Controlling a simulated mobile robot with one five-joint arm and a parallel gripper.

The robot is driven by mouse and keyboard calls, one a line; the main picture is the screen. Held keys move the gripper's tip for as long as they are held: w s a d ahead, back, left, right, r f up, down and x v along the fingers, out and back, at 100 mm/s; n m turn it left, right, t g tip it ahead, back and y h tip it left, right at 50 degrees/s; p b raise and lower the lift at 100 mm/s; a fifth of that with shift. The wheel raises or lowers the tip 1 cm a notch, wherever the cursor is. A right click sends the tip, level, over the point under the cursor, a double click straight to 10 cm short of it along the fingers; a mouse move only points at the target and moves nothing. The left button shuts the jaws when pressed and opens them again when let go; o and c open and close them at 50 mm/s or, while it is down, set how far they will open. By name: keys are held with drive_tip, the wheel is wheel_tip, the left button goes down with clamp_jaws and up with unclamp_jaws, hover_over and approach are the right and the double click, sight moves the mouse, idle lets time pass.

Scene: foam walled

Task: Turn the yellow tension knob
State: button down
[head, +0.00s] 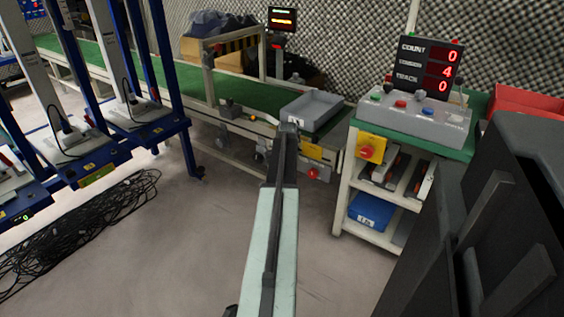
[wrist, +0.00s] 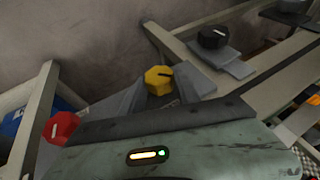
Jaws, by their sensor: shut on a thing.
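The yellow tension knob (wrist: 158,80), faceted with a dark pointer mark, shows in the wrist view between the grey fingers of my gripper (wrist: 161,84). My gripper is shut on the knob, one finger on each side. In the head view my gripper (head: 288,131) reaches out to the conveyor's near side, by the grey tray. I cannot make out the yellow knob in the head view; my arm seems to hide it.
A red knob (wrist: 60,127) lies left and a black knob (wrist: 212,37) upper right in the wrist view. A control cart (head: 414,118) stands right. Coiled black cable (head: 75,235) lies on the left floor.

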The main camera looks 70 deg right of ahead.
drive_tip(key=t+b, duration=0.2)
drive_tip(key=shift+s+a+f+m+t+h+b, duration=0.15)
drive_tip(key=shift+f+m+t+h+b, duration=0.15)
drive_tip(key=shift+f+h+b, duration=0.1)
drive_tip(key=shift+r+t+b, duration=0.1)
drive_tip(key=shift+t+b, duration=0.5)
drive_tip(key=shift+b, duration=0.15)
drive_tip(key=shift+r+h, duration=0.1)
drive_tip(key=shift+h, duration=0.2)
drive_tip(key=c, duration=0.9)
unclamp_jaws()
drive_tip(key=p+v, duration=0.5)
drive_tip(key=v, duration=0.2)
drive_tip(key=shift+s+a+r, duration=0.15)
drive_tip(key=shift+s+r, duration=0.05)
drive_tip(key=shift+s, duration=0.05)
